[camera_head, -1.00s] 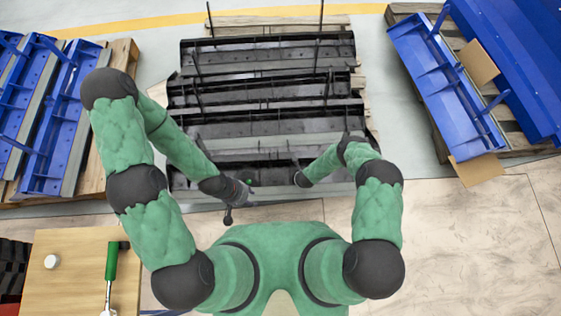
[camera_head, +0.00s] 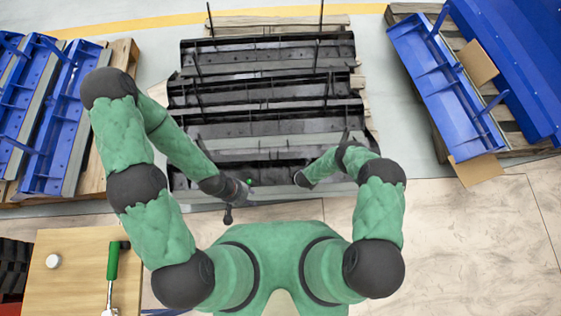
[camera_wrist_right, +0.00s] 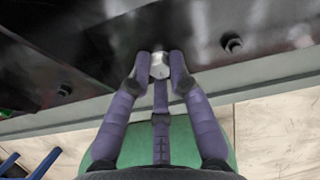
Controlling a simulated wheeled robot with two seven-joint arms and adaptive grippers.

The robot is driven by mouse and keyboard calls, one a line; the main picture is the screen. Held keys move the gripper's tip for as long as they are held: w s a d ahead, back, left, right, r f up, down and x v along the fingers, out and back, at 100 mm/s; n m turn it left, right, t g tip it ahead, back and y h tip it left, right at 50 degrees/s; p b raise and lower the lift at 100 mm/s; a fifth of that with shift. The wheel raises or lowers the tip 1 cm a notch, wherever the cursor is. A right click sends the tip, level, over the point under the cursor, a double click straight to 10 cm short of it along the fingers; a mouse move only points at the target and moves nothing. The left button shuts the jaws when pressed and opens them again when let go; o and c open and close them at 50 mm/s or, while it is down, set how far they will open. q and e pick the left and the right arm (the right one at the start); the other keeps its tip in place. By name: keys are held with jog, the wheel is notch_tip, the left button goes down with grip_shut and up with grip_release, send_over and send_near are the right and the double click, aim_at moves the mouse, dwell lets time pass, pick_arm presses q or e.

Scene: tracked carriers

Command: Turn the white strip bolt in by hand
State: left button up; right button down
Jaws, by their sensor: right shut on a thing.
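How deep the bolt is in cannot be told. In the head view the right gripper is hidden. My left gripper (camera_head: 238,192) is over the near edge of the black carrier (camera_head: 270,143), left of the right wrist; its fingers are too small to read.
Dark bolts (camera_wrist_right: 232,43) sit on both sides of the held one. Blue carriers (camera_head: 440,85) lie on pallets to the right, with more blue carriers (camera_head: 45,150) at left. A wooden table (camera_head: 75,260) at lower left holds a green-handled tool (camera_head: 112,262) and a white round item (camera_head: 53,261).

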jog(key=m, duration=0.4)
jog(key=shift+s, duration=0.1)
jog(key=m+p, duration=0.1)
jog(key=m, duration=0.2)
jog(key=shift+m, duration=0.3)
jog(key=c, duration=1.3)
grip_release()
